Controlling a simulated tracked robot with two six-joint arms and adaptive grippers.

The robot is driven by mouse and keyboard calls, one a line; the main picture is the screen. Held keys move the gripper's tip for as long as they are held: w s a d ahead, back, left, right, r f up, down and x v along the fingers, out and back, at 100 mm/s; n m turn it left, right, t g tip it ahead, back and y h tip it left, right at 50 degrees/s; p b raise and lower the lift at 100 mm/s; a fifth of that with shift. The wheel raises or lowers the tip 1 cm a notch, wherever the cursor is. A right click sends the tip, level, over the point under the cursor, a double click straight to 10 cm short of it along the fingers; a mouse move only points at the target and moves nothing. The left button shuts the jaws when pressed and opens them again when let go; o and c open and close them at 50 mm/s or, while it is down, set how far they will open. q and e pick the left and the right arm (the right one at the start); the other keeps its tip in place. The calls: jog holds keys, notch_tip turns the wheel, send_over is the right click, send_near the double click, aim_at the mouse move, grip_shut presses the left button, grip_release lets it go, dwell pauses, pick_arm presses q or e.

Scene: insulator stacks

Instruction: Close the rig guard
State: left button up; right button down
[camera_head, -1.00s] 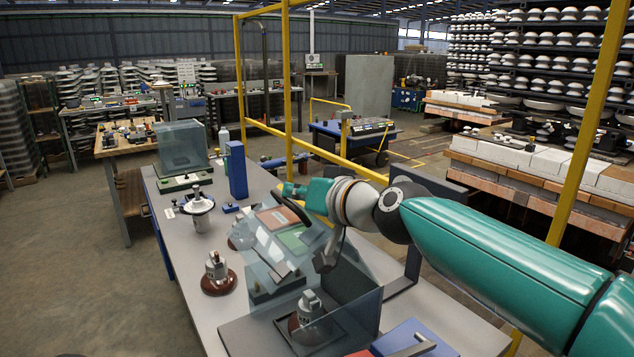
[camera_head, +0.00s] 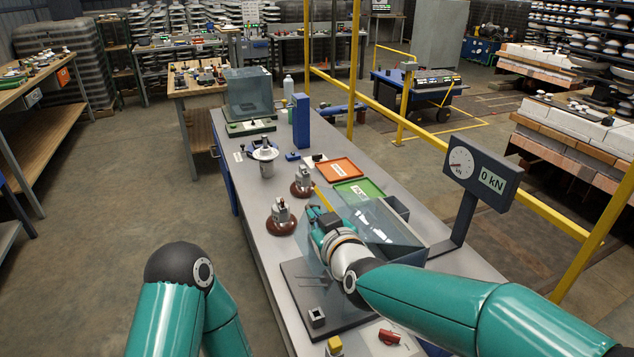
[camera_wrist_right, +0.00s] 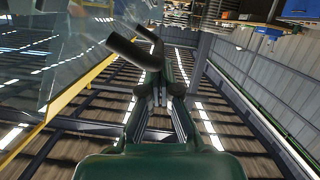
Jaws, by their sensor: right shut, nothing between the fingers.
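The rig guard (camera_head: 385,226) is a clear box-like cover on the bench, partly hidden by my right wrist. A clear panel also fills the left of the right wrist view (camera_wrist_right: 40,55), with a dark bar (camera_wrist_right: 133,50) like a handle in front of it. My right gripper (camera_head: 318,217) is shut and empty beside the clear panels; its fingertips (camera_wrist_right: 157,75) show close to the dark bar, contact unclear. The rig's dark base plate (camera_head: 300,282) lies below my wrist. My left arm shows at lower left, but its gripper is out of view.
Brown-based insulators (camera_head: 281,218) and a white one (camera_head: 265,157) stand left of the rig. Orange (camera_head: 340,170) and green (camera_head: 359,190) trays lie behind it. A gauge display (camera_head: 482,175) reading 0 kN stands right. A red switch (camera_head: 389,337) is in front.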

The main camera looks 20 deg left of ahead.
jog(key=shift+n, duration=0.7)
jog(key=f, duration=0.1)
jog(key=f+b, duration=0.1)
jog(key=f, duration=0.3)
jog(key=shift+s+a+f, duration=0.1)
jog(key=shift+a+f, duration=0.05)
jog(key=shift+a, duration=0.2)
notch_tip(320, 180, down, 6)
jog(key=a+b, duration=0.1)
jog(key=b, duration=0.5)
jog(key=shift+s+f, duration=0.25)
jog(key=shift+s, duration=0.15)
